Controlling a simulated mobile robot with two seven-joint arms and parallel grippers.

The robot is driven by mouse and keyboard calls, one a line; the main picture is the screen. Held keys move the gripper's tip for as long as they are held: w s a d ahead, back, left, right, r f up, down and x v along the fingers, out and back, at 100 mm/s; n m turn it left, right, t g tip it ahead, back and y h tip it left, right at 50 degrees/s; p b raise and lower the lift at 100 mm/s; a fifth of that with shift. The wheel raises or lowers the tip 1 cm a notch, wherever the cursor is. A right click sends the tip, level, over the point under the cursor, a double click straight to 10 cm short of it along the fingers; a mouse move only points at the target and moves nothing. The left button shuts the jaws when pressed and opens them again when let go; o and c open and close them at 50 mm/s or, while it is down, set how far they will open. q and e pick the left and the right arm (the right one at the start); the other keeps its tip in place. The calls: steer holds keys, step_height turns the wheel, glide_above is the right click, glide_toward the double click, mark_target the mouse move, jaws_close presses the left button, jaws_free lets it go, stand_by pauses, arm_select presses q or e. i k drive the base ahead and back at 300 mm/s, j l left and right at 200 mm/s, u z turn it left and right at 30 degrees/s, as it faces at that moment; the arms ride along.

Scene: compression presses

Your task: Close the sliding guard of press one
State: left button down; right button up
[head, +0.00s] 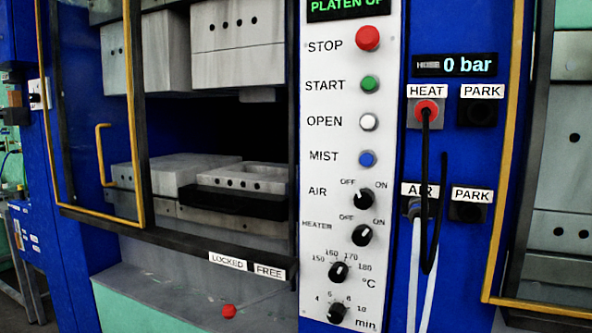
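A yellow-framed sliding guard (141,190) stands at the left of the press opening in the head view. Its yellow handle (100,165) is a vertical bar on the left part of the guard. The guard covers only the left part of the opening; the middle and right part are uncovered. Inside, the grey upper blocks (235,35) hang apart from the lower blocks (185,172). No number marks this press in view, so I cannot tell which press it is. Neither of my grippers shows.
A white control panel (320,190) with buttons and knobs stands right of the opening. A dark lower rail (175,240) bears LOCKED and FREE labels, above a small red knob (228,311). Black and white cables hang at the right. Another yellow frame (510,140) stands at far right.

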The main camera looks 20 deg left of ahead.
mark_target(142, 224)
steer(key=u, duration=1.7)
steer(key=i+j, duration=0.2)
steer(key=i+j+z, duration=0.15)
steer(key=j, duration=0.25)
steer(key=i+j, duration=0.25)
steer(key=i+j+z, duration=0.15)
steer(key=j, duration=0.25)
steer(key=i+j, duration=0.2)
steer(key=j, duration=0.15)
steer(key=i+j+z, duration=0.15)
steer(key=j, duration=0.2)
steer(key=i+j, duration=0.2)
steer(key=j, duration=0.15)
steer(key=z, duration=0.05)
